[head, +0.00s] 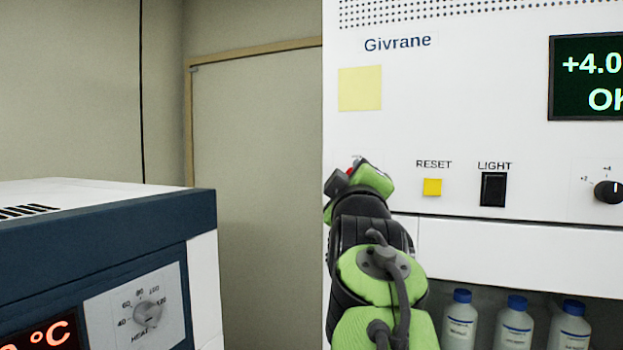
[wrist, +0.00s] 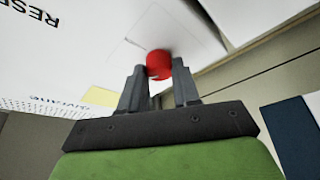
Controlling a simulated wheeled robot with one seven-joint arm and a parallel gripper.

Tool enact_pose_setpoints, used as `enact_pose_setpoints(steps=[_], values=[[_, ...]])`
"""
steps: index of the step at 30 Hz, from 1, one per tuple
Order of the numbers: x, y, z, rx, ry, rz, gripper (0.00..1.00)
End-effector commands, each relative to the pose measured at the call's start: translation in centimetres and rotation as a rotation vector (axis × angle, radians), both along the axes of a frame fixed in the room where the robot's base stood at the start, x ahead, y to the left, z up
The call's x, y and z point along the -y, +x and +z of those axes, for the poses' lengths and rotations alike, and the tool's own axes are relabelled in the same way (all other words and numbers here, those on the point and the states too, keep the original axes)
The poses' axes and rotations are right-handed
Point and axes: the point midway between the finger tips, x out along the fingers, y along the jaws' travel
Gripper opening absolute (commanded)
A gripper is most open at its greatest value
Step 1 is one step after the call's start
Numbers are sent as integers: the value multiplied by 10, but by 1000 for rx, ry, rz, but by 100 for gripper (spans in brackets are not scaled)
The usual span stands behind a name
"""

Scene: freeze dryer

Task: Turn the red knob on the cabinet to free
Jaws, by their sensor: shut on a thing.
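The red knob (wrist: 159,63) sits on the white cabinet front (head: 470,120), on a faintly outlined plate, in the wrist view. My gripper (wrist: 158,72) is shut on the knob, with one finger on each side of it. In the head view my gripper (head: 347,177) is at the cabinet's left edge and covers most of the knob, with only a small bit of red showing. The knob's markings and its setting cannot be read in either view.
To the right are the yellow RESET button (head: 432,187), the black LIGHT switch (head: 493,189) and a black dial (head: 608,191). A yellow note (head: 359,88) is above. Bottles (head: 516,322) stand below. A blue and white heater unit (head: 110,240) is at left.

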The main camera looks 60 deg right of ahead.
Motion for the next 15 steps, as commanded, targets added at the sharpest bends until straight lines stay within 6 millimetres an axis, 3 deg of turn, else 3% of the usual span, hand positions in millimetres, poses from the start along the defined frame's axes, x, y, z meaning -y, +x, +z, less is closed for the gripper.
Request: enact_pose_setpoints(steps=[15], values=[[2, -2, 1, -376, -53, -3, 1]])
